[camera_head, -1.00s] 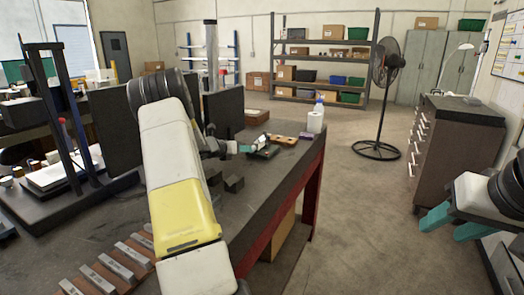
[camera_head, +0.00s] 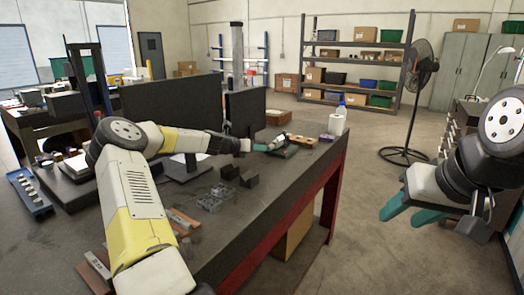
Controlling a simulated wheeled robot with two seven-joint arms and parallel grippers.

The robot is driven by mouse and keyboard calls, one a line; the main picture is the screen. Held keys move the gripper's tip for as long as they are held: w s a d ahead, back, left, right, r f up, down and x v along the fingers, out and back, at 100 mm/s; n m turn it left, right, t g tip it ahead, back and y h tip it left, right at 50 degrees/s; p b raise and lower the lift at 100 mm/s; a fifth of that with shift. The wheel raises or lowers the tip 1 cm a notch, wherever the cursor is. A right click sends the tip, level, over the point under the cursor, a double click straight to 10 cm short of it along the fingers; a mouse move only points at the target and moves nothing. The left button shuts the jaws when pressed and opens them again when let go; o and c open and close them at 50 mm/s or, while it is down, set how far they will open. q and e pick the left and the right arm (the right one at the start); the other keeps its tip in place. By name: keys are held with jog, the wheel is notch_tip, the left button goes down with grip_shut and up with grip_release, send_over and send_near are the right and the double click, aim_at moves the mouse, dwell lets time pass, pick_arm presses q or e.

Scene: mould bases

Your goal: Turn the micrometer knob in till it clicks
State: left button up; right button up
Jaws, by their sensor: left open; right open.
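My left gripper (camera_head: 265,146) reaches across the bench from the left. Its teal fingers are at a small dark item with light parts (camera_head: 290,151) near the bench's far right edge. This may be the micrometer in its holder, but it is too small to make out the knob. The jaws are open, and I cannot tell whether they touch it. My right gripper (camera_head: 408,214) is open and empty, held in the air right of the bench, its teal fingers pointing left.
An orange-brown block (camera_head: 303,140) and a white bottle (camera_head: 336,123) stand past the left gripper. Dark blocks (camera_head: 229,172) and grey metal pieces (camera_head: 213,198) lie on the bench (camera_head: 262,206). Black panels (camera_head: 172,101) stand behind my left arm.

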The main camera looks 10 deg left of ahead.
aim_at(270, 147)
pick_arm(q)
jog(key=shift+w+a+r, duration=0.15)
jog(key=shift+w+r, duration=0.05)
jog(key=shift+r, duration=0.05)
jog(key=shift+w+f, duration=0.1)
jog(key=shift+w, duration=0.2)
jog(key=x, duration=0.7)
jog(key=shift+s, duration=0.1)
grip_shut()
